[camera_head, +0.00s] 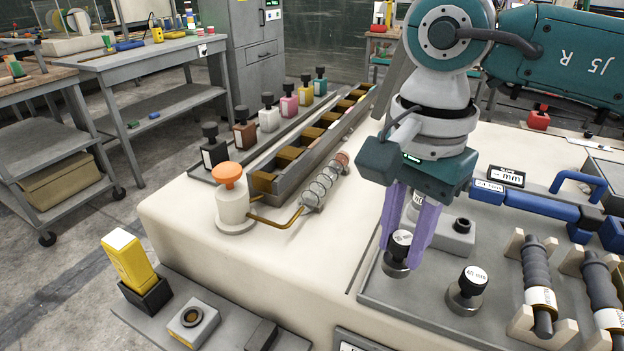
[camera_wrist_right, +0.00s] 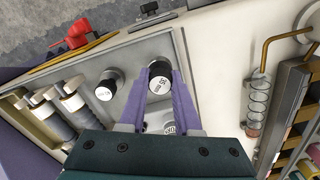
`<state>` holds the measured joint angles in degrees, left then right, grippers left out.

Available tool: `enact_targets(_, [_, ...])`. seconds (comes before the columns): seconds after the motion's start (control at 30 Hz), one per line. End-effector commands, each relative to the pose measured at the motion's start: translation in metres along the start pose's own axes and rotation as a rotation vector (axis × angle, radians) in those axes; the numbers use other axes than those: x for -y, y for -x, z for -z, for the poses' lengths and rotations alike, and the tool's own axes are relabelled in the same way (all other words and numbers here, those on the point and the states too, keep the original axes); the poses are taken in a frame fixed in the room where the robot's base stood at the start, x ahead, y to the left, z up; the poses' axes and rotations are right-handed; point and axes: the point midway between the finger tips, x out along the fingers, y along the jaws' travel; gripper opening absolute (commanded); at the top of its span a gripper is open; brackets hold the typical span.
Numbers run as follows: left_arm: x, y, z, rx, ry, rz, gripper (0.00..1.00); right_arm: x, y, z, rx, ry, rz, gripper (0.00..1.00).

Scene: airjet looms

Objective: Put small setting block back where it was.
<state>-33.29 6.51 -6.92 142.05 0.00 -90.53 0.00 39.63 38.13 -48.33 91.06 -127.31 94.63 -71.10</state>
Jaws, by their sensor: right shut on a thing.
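My right gripper (camera_head: 403,243) reaches down over the grey tray (camera_head: 395,310) with its purple fingers shut on a setting block (camera_head: 397,262). This block has a black knob, a white-labelled top and a metal base. It is upright at the tray's left part; whether it is fully seated cannot be told. In the right wrist view the held block (camera_wrist_right: 160,84) shows between the fingertips. A second, similar block (camera_head: 467,287) stands apart to its right, also in the wrist view (camera_wrist_right: 107,86). The labels are too small to read surely. My left gripper is not in view.
A grey holder (camera_head: 452,238) with a black socket stands close behind the fingers. Dark rollers (camera_head: 537,272) rest in cradles at right. A blue-handled tool (camera_head: 540,205) lies behind.

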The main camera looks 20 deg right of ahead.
Motion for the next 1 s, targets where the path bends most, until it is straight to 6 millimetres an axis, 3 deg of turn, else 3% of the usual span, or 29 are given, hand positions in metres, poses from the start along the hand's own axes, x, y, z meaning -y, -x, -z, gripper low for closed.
enact_targets(0.13, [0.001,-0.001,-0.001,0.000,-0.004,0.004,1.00,0.000,-0.020,0.000,0.001,-0.001,-0.001,0.00])
enact_targets(0.53, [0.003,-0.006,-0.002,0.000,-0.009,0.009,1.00,0.001,-0.026,0.000,-0.001,0.000,0.002,0.00])
enact_targets(0.57, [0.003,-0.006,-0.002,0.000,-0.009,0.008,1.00,0.000,-0.025,0.000,-0.001,0.000,0.001,0.33])
enact_targets(0.6, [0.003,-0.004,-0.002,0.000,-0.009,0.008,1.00,0.000,-0.024,0.000,-0.001,0.000,0.001,0.37])
enact_targets(0.8, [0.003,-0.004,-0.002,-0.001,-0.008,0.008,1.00,0.000,-0.024,0.000,0.000,0.000,0.000,0.60])
enact_targets(1.0, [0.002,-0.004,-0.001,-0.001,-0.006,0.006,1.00,0.000,-0.024,0.000,0.000,0.000,0.000,0.62])
